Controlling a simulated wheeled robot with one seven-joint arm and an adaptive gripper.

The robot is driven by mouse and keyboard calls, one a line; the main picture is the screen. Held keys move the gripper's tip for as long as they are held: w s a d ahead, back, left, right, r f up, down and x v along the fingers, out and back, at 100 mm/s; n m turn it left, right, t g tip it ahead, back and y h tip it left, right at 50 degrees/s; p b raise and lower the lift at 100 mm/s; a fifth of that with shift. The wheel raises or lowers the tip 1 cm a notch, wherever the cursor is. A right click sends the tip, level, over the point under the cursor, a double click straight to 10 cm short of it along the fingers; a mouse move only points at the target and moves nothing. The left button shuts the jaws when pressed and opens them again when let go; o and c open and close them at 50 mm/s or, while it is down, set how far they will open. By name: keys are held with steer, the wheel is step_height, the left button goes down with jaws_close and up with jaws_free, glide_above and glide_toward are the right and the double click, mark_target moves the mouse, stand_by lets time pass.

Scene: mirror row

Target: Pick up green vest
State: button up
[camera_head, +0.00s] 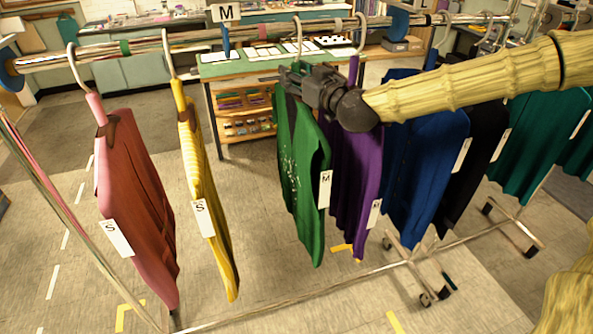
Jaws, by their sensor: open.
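The green vest (306,200) hangs from a hook on the clothes rail, left of the purple garment, with a white tag marked M near its lower right edge. My gripper (291,75) is at the top of the green vest, near its hanger and neck, below the rail. The jaws are open. The gripper hides part of the vest's shoulder and hanger, and I cannot tell whether the fingers touch the cloth.
A pink-red garment (140,210) and a yellow one (205,190) hang to the left. Purple (355,180), blue (425,170), black and teal garments hang to the right. The rail (130,47) runs above. A green-topped table (250,66) stands behind.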

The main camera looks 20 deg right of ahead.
jaws_close()
steer(key=shift+r, duration=0.1)
